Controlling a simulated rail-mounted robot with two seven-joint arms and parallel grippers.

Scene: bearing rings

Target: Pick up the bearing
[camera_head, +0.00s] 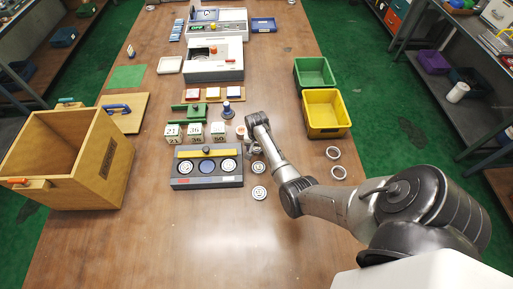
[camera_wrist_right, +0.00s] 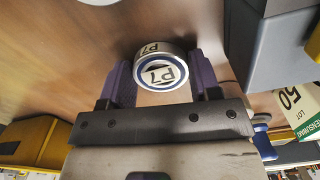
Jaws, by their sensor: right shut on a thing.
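The bearing (camera_wrist_right: 160,72) is a short white-silver ring with a blue rim and a "P7" mark, in the right wrist view. My right gripper (camera_wrist_right: 162,88) is shut on it, with a purple finger on each side. In the head view my right gripper (camera_head: 252,149) is just right of the grey block with round sockets (camera_head: 207,181); the bearing is small and partly hidden there. I cannot tell whether it touches the table. Two light discs (camera_head: 258,167) (camera_head: 259,193) lie near the gripper. Two silver rings (camera_head: 333,152) (camera_head: 338,172) lie farther right. My left gripper is not in view.
White number blocks (camera_head: 196,138) stand behind the socket block. A yellow bin (camera_head: 327,128) and a green bin (camera_head: 315,86) stand at the right edge. A wooden box (camera_head: 48,170) stands at the left. The front of the wooden table (camera_head: 150,240) is clear.

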